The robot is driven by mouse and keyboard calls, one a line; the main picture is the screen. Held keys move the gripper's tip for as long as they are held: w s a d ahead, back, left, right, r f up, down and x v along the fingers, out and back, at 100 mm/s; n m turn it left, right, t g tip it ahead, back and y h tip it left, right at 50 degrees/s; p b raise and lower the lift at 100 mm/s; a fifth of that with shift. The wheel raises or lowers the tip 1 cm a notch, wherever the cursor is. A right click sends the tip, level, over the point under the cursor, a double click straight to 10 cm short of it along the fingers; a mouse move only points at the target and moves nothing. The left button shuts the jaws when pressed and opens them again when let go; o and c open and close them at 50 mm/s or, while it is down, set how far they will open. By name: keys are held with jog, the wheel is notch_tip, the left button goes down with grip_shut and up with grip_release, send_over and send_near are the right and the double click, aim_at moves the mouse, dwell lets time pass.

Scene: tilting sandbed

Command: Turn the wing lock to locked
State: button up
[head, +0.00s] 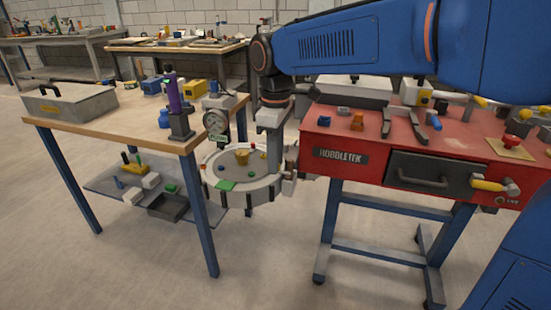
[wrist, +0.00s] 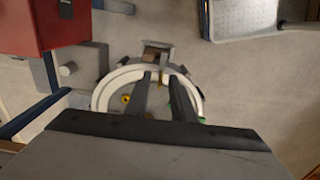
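The round sandbed (head: 212,180) with a pale rim hangs between the wooden table and the red bench. It also shows in the wrist view (wrist: 103,95). A grey bracket with a pale knob (head: 289,187) is at its right side in the head view.
A dial gauge (head: 215,122) stands at the wooden table's (head: 150,140) right edge. The red bench (head: 345,140) is close on the right. The floor in front is clear.

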notch_tip(320, 180, up, 17)
jog(key=shift+r, duration=0.2)
dwell(0.6)
jog(key=s+d+f+m+t, duration=0.1)
jog(key=s+d+f+m, duration=0.3)
jog(key=d, duration=0.4)
jog(key=s+d+f+m+t, duration=0.1)
jog(key=s+d+f+m, duration=0.2)
jog(key=s+d+f, duration=0.45)
jog(key=s+d+f+m+t, duration=0.1)
jog(key=s+d+f+m, duration=0.2)
jog(key=s+d+f, duration=0.2)
jog(key=s+d+f+m+t, duration=0.1)
jog(key=s+d+f+m, duration=0.3)
jog(key=f, duration=0.6)
jog(key=shift+s+d+t, duration=0.35)
jog(key=shift+d+t, duration=0.05)
jog(key=shift+d, duration=0.8)
